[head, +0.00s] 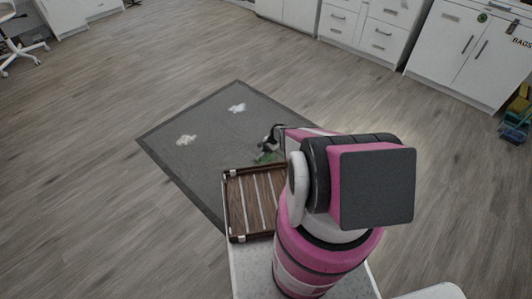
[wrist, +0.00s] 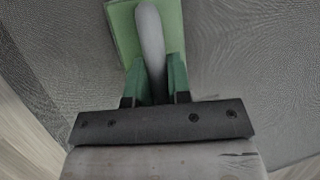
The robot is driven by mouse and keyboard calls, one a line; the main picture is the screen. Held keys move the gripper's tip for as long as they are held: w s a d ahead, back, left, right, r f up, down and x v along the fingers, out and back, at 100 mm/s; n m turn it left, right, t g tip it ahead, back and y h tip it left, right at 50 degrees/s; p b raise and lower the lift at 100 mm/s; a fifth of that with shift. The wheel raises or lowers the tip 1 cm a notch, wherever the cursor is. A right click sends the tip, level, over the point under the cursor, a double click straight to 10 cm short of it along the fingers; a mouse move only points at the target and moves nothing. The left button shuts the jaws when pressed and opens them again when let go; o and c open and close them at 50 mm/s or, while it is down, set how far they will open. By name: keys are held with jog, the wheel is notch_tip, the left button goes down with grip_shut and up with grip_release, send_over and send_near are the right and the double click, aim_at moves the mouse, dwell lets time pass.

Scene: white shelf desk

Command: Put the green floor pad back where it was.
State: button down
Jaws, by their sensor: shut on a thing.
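The green floor pad (wrist: 122,32) is a flat green block with a grey handle (wrist: 151,38) in the wrist view. My gripper (wrist: 155,72) has its green fingers on both sides of the handle and is shut on it. In the head view, a little of the green pad (head: 268,158) shows under my gripper (head: 272,145), over the right part of the dark grey mat. My arm hides part of it there. I cannot tell whether the pad touches the mat.
The grey mat (head: 205,165) has two whitish patches, (head: 186,140) and (head: 237,108). A brown slatted wooden rack (head: 235,205) stands close in front of the gripper. White cabinets (head: 360,30) line the back. A blue and yellow item (head: 514,118) stands far right. Wood floor left is clear.

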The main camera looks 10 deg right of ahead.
jog(key=shift+f, duration=0.1)
jog(key=c, duration=1.1)
grip_release()
jog(key=shift+o, duration=0.2)
jog(key=s+v, duration=0.1)
jog(key=v, duration=1.1)
jog(key=s+a+r+n+h, duration=0.1)
jog(key=s+a+r+n, duration=0.1)
jog(key=s+r, duration=0.5)
jog(key=s+a+r+n+h, duration=0.2)
jog(key=s+r+n, duration=0.3)
jog(key=r, duration=1.4)
jog(key=s+a+r+n+t+h, duration=0.1)
jog(key=s+a+r+n+h, duration=0.1)
jog(key=s+r, duration=0.8)
notch_tip(320, 180, up, 4)
jog(key=shift+r+n, duration=0.15)
jog(key=shift+n, duration=0.55)
